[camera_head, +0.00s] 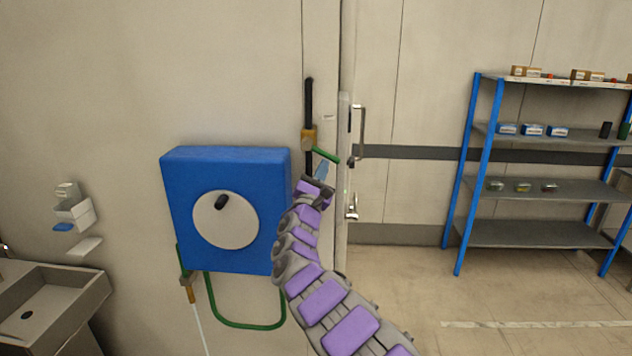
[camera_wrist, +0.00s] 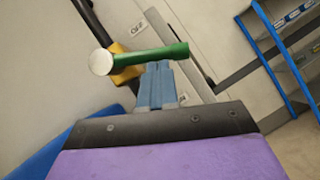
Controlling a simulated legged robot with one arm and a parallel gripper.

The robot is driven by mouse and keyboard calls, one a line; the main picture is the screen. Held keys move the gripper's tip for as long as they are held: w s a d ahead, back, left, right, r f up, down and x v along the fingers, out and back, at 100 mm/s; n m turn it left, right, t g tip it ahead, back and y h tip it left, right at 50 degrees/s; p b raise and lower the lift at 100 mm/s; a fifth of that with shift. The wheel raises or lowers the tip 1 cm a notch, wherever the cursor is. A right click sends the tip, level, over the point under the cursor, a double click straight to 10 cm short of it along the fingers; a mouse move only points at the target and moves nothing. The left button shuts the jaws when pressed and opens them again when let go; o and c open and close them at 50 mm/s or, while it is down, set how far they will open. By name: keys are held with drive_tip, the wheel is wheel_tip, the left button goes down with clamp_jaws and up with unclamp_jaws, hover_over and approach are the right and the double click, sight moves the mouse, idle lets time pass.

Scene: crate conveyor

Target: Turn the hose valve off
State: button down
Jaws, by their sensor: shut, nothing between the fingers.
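The hose valve has a brass body (camera_head: 308,138) on a vertical black pipe (camera_head: 309,98) on the wall, right of the blue hose reel (camera_head: 180,205). Its green lever handle (camera_head: 326,155) points out to the right, slanting slightly down, across the pipe's line. My gripper (camera_head: 322,168) is shut and empty, just below the handle. In the wrist view the handle (camera_wrist: 150,57) lies crosswise just beyond the blue fingertips (camera_wrist: 157,66), with the brass body (camera_wrist: 124,68) behind it. I cannot tell whether the fingertips touch the handle.
A door with a metal pull handle (camera_head: 361,130) stands close right of the valve. A blue-framed shelf (camera_head: 480,130) with small goods is farther right. A sink (camera_head: 50,300) is at the lower left. The green hose (camera_head: 240,325) hangs under the reel. Floor before the door is clear.

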drive_tip(key=n+y, duration=0.1)
drive_tip(key=n, duration=0.1)
drive_tip(key=d+r+n+t+y+b, duration=0.1)
drive_tip(key=n+y, duration=0.1)
drive_tip(key=n+y+b, duration=0.1)
drive_tip(key=n, duration=0.2)
drive_tip(key=shift+d+r+t+y, duration=0.3)
drive_tip(key=shift+r+t+y, duration=0.1)
drive_tip(key=shift+d+r+b, duration=0.15)
drive_tip(key=shift+r+b, duration=0.2)
drive_tip(key=shift+r, duration=0.1)
drive_tip(key=shift+d+r, duration=0.1)
